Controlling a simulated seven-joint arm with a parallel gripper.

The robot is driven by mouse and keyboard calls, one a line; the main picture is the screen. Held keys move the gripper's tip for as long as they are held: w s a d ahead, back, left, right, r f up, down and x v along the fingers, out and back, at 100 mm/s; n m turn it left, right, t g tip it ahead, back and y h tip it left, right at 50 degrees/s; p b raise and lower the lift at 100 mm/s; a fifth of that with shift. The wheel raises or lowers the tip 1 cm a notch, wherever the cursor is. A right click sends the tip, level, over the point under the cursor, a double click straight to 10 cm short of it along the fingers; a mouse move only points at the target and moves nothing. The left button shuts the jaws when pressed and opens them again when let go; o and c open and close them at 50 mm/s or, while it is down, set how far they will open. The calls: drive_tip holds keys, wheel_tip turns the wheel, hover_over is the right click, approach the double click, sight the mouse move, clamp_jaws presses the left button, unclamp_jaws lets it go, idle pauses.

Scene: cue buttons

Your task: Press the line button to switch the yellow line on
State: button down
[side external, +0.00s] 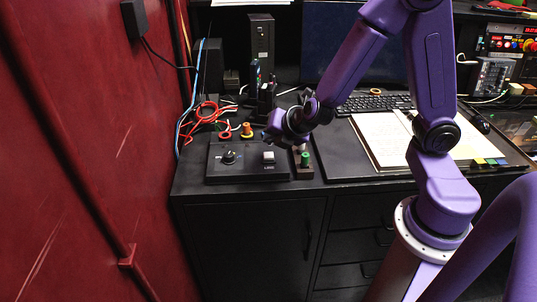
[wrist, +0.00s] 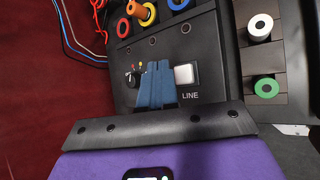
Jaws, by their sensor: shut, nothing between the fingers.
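The line button is a pale square button (side external: 268,156) on the right part of a black control box (side external: 220,171). In the wrist view the same button (wrist: 186,74) has the word LINE printed below it. A round black knob (side external: 229,157) sits to its left, and it shows in the wrist view (wrist: 132,79). My gripper (side external: 268,137) is above the back of the box. In the wrist view its blue fingers (wrist: 157,66) are shut with nothing between them, beside the button's left edge. I cannot tell their height over the box. No lit yellow line is seen.
Red (wrist: 123,28), yellow-orange (wrist: 145,12) and blue rings stand behind the box. A holder with white (wrist: 260,27) and green (wrist: 266,88) spools stands to its right. Loose cables (side external: 205,115) lie at back left. A red wall (side external: 90,150) borders the left.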

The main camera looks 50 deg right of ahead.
sight(272, 156)
drive_tip(key=shift+f, duration=1)
drive_tip(key=shift+f, duration=0.1)
idle(1.3)
drive_tip(key=shift+f, duration=0.35)
drive_tip(key=shift+f, duration=0.45)
idle(0.8)
drive_tip(key=shift+r, duration=0.9)
drive_tip(key=shift+r, duration=2.5)
